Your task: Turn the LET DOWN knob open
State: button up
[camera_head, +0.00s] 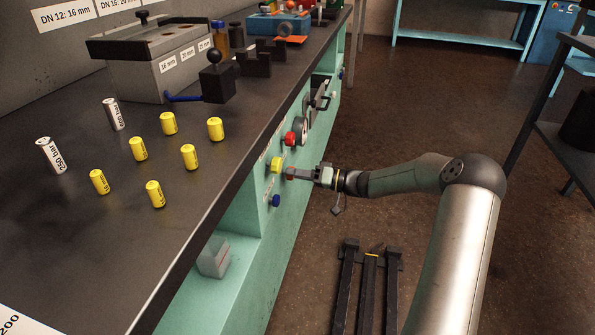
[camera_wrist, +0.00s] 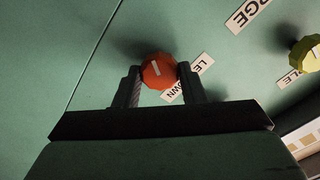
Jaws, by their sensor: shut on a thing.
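The LET DOWN knob (camera_wrist: 158,71) is an orange-red faceted knob with a white mark on its face, on the green panel. A partly covered label reading "LE… OWN" (camera_wrist: 190,78) is beside it. My gripper (camera_wrist: 160,80) has one finger on each side of the knob and is shut on it. In the head view my gripper (camera_head: 291,173) reaches the bench's front panel from the right, and the knob is mostly hidden behind the fingers there. The white mark runs slanted in the wrist view.
A yellow knob (camera_head: 276,164) is close to my gripper, with a blue knob (camera_head: 275,200) below and a red knob (camera_head: 290,138) farther along the panel. The bench top's edge overhangs above. Several yellow cylinders (camera_head: 189,156) stand on the bench. Black bars (camera_head: 368,290) are near the floor.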

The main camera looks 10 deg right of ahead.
jog(key=m+p, duration=0.6)
jog(key=m, duration=0.5)
jog(key=shift+f+p, duration=0.1)
jog(key=shift+p, duration=0.25)
jog(key=shift+m, duration=0.4)
jog(key=o, duration=1)
jog(key=shift+d, duration=0.1)
jog(key=p+v, duration=0.2)
jog(key=v, duration=1.5)
jog(key=shift+s, duration=0.2)
jog(key=shift+d, duration=0.1)
